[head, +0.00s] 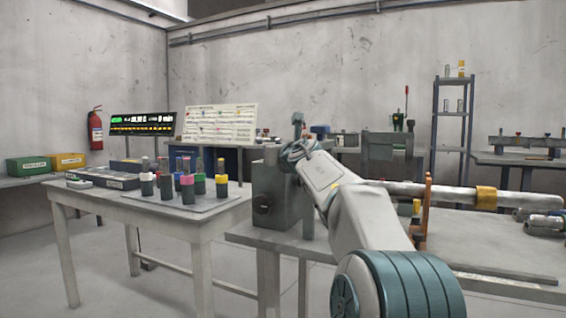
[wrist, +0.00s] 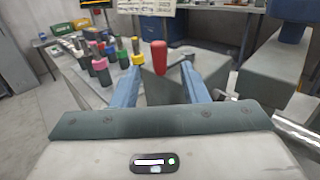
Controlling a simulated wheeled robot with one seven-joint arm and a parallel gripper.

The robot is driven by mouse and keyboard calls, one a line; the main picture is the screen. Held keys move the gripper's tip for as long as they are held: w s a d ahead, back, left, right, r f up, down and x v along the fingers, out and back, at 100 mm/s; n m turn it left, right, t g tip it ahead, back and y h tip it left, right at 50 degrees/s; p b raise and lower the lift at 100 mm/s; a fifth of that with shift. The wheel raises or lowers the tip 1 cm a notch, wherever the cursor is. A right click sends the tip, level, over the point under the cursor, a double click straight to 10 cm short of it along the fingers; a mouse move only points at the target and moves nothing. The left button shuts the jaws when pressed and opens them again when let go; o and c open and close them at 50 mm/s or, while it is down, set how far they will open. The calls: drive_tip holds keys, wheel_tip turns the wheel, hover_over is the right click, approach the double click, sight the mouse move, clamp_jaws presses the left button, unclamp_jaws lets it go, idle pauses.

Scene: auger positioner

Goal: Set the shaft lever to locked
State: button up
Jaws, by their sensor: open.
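A lever with a red grip (wrist: 159,57) stands upright in the wrist view, in line with the gap between my fingers. My gripper (wrist: 161,70) is open, with one blue finger on each side of the red grip in the picture. I see no finger touching it, and cannot tell how deep between the fingers it is. Behind it is a grey housing (wrist: 172,90), which also shows in the head view (head: 278,195). A pale shaft (head: 450,191) with a yellow collar (head: 487,197) runs to the right. In the head view my arm hides the red lever. No lever marking is readable.
An orange bracket (head: 425,205) stands at the shaft beside my arm. A table (head: 130,202) on the left holds several dark cylinders with coloured bands. A grey shelf rack (head: 436,130) and benches stand at the back wall. The floor between the tables is clear.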

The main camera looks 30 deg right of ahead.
drive_tip(key=shift+s+a, duration=0.2)
drive_tip(key=shift+s, duration=1.1)
drive_tip(key=shift+s+a, duration=0.15)
drive_tip(key=shift+s, duration=1.15)
drive_tip(key=s+a+r+m+g+h+p, duration=0.4)
drive_tip(key=a+r+m+p, duration=0.35)
drive_tip(key=m+p, duration=1.05)
drive_tip(key=s+a+f+m+g+y+p, duration=0.2)
drive_tip(key=s+a+m+p, duration=0.3)
drive_tip(key=s+p, duration=0.3)
drive_tip(key=s+a+f+m+g+y+p, duration=0.2)
drive_tip(key=s+a+m+g+p, duration=0.3)
drive_tip(key=s+p, duration=0.3)
drive_tip(key=s+a+f+m+g+y+p, duration=0.2)
drive_tip(key=s+p, duration=0.6)
drive_tip(key=s, duration=0.5)
drive_tip(key=a+f+m+g, duration=0.1)
drive_tip(key=a+m+g, duration=0.1)
drive_tip(key=a+m, duration=0.1)
drive_tip(key=shift+m+y, duration=0.3)
drive_tip(key=shift+m, duration=0.5)
drive_tip(key=shift+w, duration=0.1)
drive_tip(key=shift+c, duration=0.4)
drive_tip(key=shift+d, duration=0.1)
